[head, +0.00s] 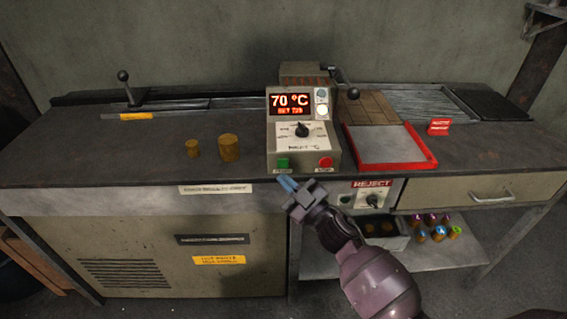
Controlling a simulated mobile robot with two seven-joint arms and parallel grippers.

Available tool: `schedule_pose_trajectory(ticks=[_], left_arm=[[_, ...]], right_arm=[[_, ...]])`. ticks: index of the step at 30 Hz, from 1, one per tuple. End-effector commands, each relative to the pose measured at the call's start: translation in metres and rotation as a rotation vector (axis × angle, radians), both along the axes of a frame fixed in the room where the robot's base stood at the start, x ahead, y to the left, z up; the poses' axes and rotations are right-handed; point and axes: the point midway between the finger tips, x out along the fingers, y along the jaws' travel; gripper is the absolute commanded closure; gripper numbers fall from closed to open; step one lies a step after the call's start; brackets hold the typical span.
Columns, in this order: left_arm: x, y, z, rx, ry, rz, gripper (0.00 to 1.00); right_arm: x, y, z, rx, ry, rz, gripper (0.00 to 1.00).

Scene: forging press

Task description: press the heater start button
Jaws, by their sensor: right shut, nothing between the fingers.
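The heater control box (301,130) stands on the bench with a lit display (290,103) that reads 70 °C, with a smaller red line below it. A dial with a black knob sits under the display. The green button (283,163) is at the lower left of its front, and a red button (325,162) is at the lower right. My right gripper (287,183) is shut and empty, its blue fingertips just below the green button near the bench's front edge. I cannot tell whether they touch the box. My left gripper is not in view.
Two brass cylinders (229,148) stand left of the box. A red-rimmed tray (433,160) lies to its right, with a small red sign (439,127) beyond. A REJECT panel (371,196) is below the bench top. A lever (127,88) stands at the left.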

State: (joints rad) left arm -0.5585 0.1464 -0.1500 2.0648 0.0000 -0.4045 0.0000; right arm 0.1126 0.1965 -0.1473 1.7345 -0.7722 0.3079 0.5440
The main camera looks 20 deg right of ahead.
Motion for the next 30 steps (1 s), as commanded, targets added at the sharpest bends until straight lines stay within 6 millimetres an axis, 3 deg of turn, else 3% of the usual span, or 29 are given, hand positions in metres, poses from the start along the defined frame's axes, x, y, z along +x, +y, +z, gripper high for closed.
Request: schedule_pose_trajectory(ticks=[10, 30], left_arm=[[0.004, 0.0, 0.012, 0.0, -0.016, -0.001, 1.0], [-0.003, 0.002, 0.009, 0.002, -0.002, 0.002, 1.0]], right_arm=[[-0.022, 0.006, 0.001, -0.001, -0.001, 0.0, 1.0], [-0.023, 0.006, 0.0, -0.001, 0.0, 0.0, 1.0]])
